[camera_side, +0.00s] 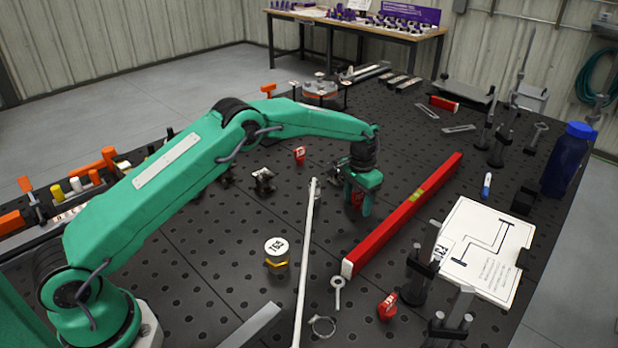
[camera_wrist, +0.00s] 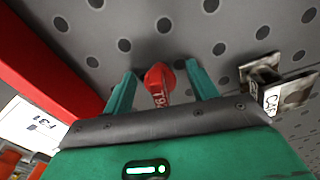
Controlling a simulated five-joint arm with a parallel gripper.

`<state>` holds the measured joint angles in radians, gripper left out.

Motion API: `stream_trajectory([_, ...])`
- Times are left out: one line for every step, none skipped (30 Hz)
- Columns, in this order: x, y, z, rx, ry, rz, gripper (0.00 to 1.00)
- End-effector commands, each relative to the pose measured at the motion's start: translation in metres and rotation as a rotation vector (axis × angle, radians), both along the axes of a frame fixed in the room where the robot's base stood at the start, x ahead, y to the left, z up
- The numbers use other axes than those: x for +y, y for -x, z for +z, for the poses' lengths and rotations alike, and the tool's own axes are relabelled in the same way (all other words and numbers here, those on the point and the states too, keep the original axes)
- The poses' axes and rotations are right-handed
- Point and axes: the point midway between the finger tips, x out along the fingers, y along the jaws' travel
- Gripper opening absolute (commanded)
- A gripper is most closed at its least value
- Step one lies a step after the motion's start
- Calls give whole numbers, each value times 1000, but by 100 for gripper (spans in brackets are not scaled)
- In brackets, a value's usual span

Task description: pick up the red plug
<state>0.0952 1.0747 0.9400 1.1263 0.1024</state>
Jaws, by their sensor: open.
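A red plug (camera_wrist: 158,77) with a pale label is between the two green fingers of my gripper (camera_wrist: 160,72) in the wrist view. Gaps show on both sides of it, so the fingers are open around it and not clamped. Two other red tagged pieces stand apart on the table, one behind to the left (camera_side: 299,155) and one at the front (camera_side: 387,307).
A long red level (camera_side: 405,213) lies close to the right of my gripper. A white rod (camera_side: 307,255) lies to the left. A dark metal block with a tag (camera_side: 263,180) stands further left. A white drawing board (camera_side: 485,248) and a blue bottle (camera_side: 567,165) are at the right.

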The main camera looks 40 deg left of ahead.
Motion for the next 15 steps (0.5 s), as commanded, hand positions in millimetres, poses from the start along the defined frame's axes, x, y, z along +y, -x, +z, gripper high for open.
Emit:
stream_trajectory([0, 0, 0, 0, 0, 0, 58])
stream_trajectory([0, 0, 0, 0, 0, 0, 58])
stream_trajectory([0, 0, 0, 0, 0, 0, 58])
stream_trajectory([0, 0, 0, 0, 0, 0, 58])
stream_trajectory([0, 0, 0, 0, 0, 0, 58])
stream_trajectory([0, 0, 0, 0, 0, 0, 58])
stream_trajectory([0, 0, 0, 1, 0, 0, 58])
stream_trajectory([0, 0, 0, 1, 0, 0, 58])
stream_trajectory([0, 0, 0, 1, 0, 0, 58])
stream_trajectory([0, 0, 0, 1, 0, 0, 58])
stream_trajectory([0, 0, 0, 1, 0, 0, 58])
stream_trajectory([0, 0, 0, 1, 0, 0, 58])
stream_trajectory([0, 0, 0, 1, 0, 0, 52])
stream_trajectory([0, 0, 0, 1, 0, 0, 46])
stream_trajectory([0, 0, 0, 1, 0, 0, 38])
